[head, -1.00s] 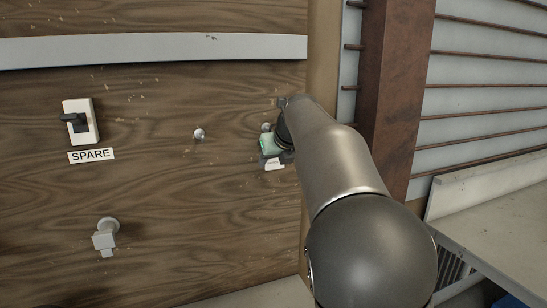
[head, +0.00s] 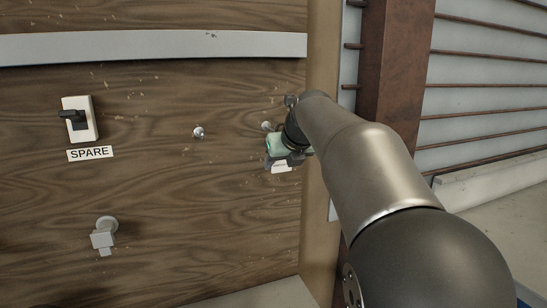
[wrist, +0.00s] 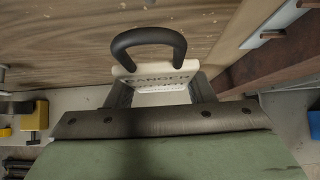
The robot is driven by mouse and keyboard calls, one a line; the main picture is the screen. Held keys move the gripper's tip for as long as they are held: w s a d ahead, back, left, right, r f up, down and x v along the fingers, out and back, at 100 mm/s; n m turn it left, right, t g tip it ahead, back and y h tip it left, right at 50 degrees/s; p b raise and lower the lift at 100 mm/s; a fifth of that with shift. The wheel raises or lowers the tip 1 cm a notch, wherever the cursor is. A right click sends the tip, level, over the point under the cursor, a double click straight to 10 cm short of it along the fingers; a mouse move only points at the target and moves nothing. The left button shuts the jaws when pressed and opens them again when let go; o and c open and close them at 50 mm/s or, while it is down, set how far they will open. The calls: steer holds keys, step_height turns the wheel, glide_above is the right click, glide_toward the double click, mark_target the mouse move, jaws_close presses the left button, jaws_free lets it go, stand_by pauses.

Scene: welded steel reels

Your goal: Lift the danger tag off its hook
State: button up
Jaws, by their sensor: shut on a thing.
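The danger tag (wrist: 152,74) is a pale plate with dark lettering and a thick black loop at its top. In the wrist view it stands between the two fingers of my gripper (wrist: 160,90), which is shut on it. The loop shows whole, with no hook through it in that view. In the head view my gripper (head: 285,158) is in front of the wooden panel, and a small white part of the tag (head: 282,168) shows below it. A round metal hook (head: 267,126) is on the panel just above and left of the gripper. The loop is hidden in the head view.
Left on the panel (head: 180,220) are another metal peg (head: 198,132), a switch (head: 79,119) above a SPARE label (head: 90,153), and a grey fitting (head: 104,234). A rusty steel post (head: 394,90) stands right of the panel, close behind my arm.

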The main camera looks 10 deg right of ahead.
steer(key=shift+s+d+b, duration=0.2)
steer(key=shift+s+b, duration=0.2)
steer(key=shift+s, duration=0.85)
steer(key=shift+s+d+b, duration=0.2)
steer(key=shift+s+b, duration=0.15)
steer(key=shift+s, duration=0.85)
